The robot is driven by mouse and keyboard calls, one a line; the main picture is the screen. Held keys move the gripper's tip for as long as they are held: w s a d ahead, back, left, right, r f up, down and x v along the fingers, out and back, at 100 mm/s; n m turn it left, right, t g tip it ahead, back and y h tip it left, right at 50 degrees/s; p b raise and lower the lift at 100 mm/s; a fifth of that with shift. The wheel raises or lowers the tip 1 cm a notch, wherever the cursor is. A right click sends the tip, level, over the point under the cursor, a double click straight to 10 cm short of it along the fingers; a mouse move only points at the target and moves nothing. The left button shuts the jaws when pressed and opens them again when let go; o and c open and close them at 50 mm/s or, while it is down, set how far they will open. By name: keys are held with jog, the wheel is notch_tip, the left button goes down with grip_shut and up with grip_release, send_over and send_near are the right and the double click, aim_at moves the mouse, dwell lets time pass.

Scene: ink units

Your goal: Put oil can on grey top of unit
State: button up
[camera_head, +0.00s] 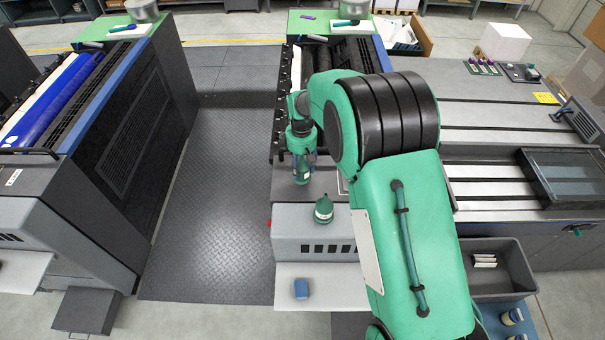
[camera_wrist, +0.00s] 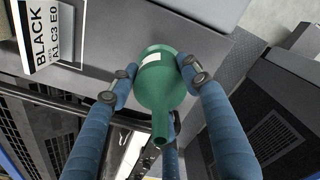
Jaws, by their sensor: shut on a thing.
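My gripper (camera_head: 301,152) is shut on a dark green oil can (camera_head: 302,173), seen just below it in the head view. In the wrist view, the blue fingers (camera_wrist: 157,80) close on both sides of this oil can (camera_wrist: 160,75). It has a pale label and a narrow spout toward the bottom of the picture. The can is over or beside the unit's grey top (camera_head: 285,189); I cannot tell whether its base touches. A second green can (camera_head: 323,210) stands apart from the gripper, nearer the front, on the unit's light grey part.
The black rollers and rail (camera_head: 283,110) run behind my gripper. A second machine (camera_head: 120,130) stands left across a dark floor plate (camera_head: 210,220). A "BLACK" label (camera_wrist: 42,35) shows in the wrist view.

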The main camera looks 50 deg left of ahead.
aim_at(302, 174)
jog(key=shift+f+p, duration=0.35)
jog(key=shift+f, duration=1.5)
jog(key=shift+f, duration=0.2)
jog(key=o, duration=1.5)
jog(key=shift+r, duration=0.1)
notch_tip(302, 174, up, 12)
jog(key=shift+r+b, duration=0.1)
jog(key=shift+b, duration=0.95)
